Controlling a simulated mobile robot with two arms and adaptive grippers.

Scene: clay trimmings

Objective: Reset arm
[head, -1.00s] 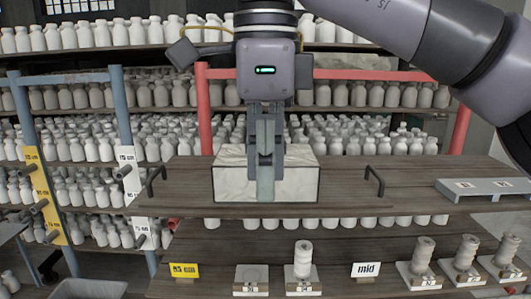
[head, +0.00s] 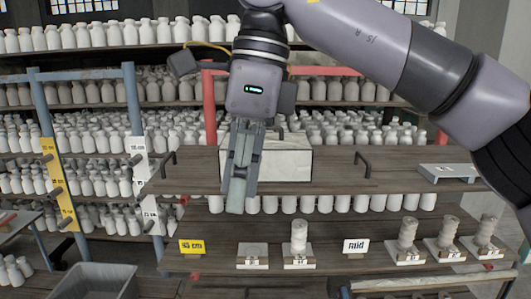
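My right gripper (head: 238,203) hangs from the arm that comes in from the upper right. It points down and slightly left, in front of the wooden shelf unit. A pale grey-green strip shows between its dark fingers; I cannot tell whether it is part of the gripper or a held thing, nor whether the fingers are open or shut. My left gripper is not in view.
Behind the gripper stands a pale marbled block (head: 285,160) on the upper wooden board (head: 340,180). The lower board carries a yellow sign (head: 191,247), a "mid" sign (head: 355,246) and stacked clay pieces (head: 299,236). A grey bin (head: 95,282) stands lower left.

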